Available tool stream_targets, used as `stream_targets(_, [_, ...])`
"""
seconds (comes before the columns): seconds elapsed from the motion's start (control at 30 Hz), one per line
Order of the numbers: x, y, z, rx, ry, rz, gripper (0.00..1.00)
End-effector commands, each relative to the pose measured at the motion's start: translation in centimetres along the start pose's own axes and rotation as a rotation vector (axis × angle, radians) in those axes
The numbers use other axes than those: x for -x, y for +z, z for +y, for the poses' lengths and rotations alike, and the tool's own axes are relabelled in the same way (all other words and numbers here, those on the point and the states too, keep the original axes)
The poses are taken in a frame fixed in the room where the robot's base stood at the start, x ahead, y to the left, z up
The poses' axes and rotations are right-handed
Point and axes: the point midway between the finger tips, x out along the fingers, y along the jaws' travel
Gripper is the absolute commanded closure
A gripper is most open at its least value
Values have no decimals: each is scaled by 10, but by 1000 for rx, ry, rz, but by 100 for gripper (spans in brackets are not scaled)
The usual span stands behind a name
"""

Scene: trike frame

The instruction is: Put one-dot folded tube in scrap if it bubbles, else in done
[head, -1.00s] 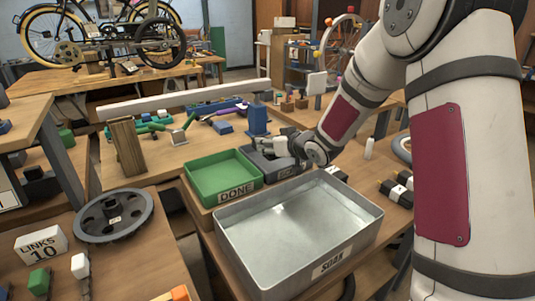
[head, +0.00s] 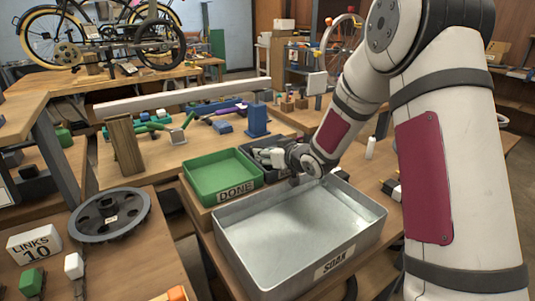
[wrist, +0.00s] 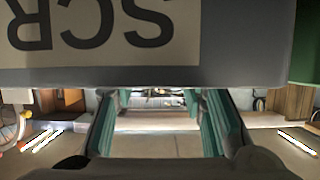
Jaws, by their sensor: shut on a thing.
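My gripper (head: 262,155) is at the dark grey scrap bin (head: 244,150), behind the metal SOAK tray (head: 331,262). In the wrist view, its teal-lined fingers (wrist: 160,122) stand apart below the bin's wall, whose upside-down label (wrist: 105,28) reads SCR. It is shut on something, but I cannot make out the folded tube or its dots. The green DONE bin (head: 228,196) stands left of the gripper and looks empty. The SOAK tray has a shiny bottom or clear liquid in it; no bubbles show.
A black chainwheel (head: 110,214) and a LINKS 10 block (head: 35,241) are on the left table. A blue block (head: 258,120) and several coloured parts lie on the bench behind the bins. Dark items with white labels (head: 392,189) lie right of the tray.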

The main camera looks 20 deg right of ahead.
Motion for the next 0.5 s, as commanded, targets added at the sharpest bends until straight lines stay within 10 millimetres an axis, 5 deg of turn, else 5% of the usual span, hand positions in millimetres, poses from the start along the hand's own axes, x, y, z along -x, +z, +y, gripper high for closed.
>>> stream_targets(0.13, [-1, 1, 0, 0, 0, 1, 98])
stream_targets(0.17, [0, 1, 0, 0, 0, 0, 55])
stream_targets(0.5, [0, 0, 0, 0, -1, 0, 53])
